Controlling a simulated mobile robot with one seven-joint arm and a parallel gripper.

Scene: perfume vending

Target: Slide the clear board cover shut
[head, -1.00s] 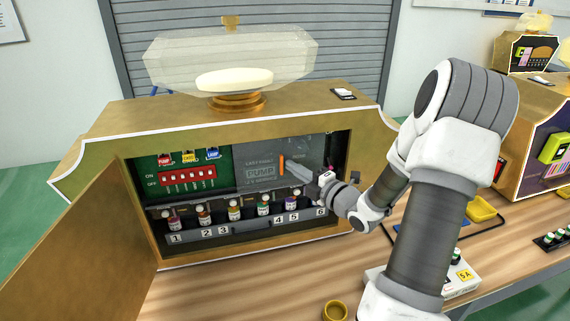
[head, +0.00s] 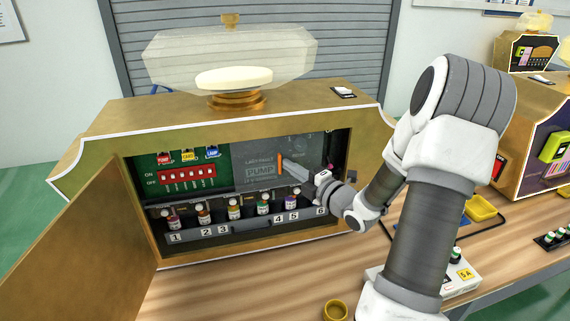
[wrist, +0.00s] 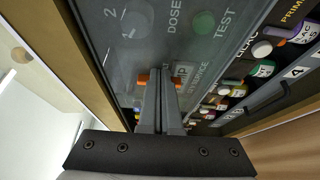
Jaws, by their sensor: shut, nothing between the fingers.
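The clear board cover (head: 256,180) is a see-through grey panel over the right part of the cabinet opening. The green board (head: 150,185) with its red switch block (head: 188,177) shows uncovered to its left. An upright orange handle (head: 281,164) stands on the cover. My gripper (head: 311,171) is shut and empty, just right of the handle in the head view. In the wrist view, the shut fingers (wrist: 159,76) point at the cover (wrist: 120,50), and orange handle (wrist: 142,78) shows on both sides of them. I cannot tell whether they touch it.
A row of small bottles (head: 234,207) stands on a numbered rack below the board. The cabinet door (head: 85,240) hangs open on the left. The cabinet frame (head: 345,165) bounds the opening on the right. A yellow cup (head: 335,311) stands on the wooden table.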

